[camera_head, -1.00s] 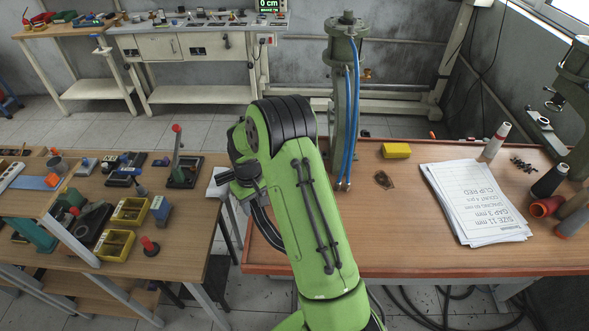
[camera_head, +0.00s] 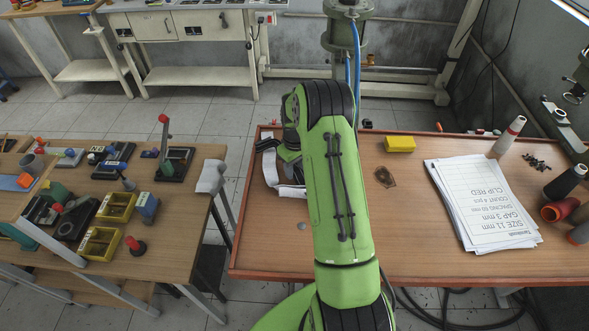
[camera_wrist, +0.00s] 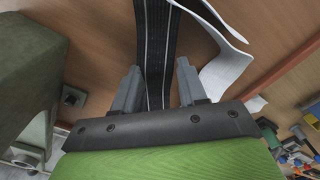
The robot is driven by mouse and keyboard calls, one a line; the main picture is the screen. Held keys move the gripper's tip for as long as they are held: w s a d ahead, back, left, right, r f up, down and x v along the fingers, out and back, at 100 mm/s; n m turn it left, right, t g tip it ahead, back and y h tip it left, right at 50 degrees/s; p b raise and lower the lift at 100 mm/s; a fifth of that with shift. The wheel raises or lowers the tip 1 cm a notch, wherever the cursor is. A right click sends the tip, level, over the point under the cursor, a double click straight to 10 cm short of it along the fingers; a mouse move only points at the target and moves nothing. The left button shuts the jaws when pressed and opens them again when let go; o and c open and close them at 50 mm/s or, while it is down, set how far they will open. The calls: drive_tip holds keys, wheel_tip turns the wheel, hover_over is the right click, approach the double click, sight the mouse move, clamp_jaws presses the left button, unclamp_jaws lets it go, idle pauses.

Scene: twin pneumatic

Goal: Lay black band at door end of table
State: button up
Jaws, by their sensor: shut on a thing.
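A black band (camera_wrist: 156,35) with thin pale lines runs between the two grey fingers of my gripper (camera_wrist: 157,78) in the wrist view. The fingers are shut on it. A white band (camera_wrist: 222,68) curves beside it, over the wooden table top (camera_wrist: 95,30). In the head view, part of the black band (camera_head: 267,143) and a white band (camera_head: 287,190) show at the left end of the red-edged table (camera_head: 290,262). My green arm hides the gripper there. I cannot tell whether the black band rests on the table or which end is the door end.
A yellow block (camera_head: 399,144), a small brown item (camera_head: 385,177), a paper stack (camera_head: 482,205) and several thread cones (camera_head: 566,181) sit further right. A green press column (camera_head: 347,35) stands behind. A cluttered bench (camera_head: 185,225) is at left, across a floor gap.

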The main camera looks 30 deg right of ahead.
drive_tip(key=shift+f, duration=0.6)
drive_tip(key=shift+c, duration=0.3)
drive_tip(key=o, duration=1.1)
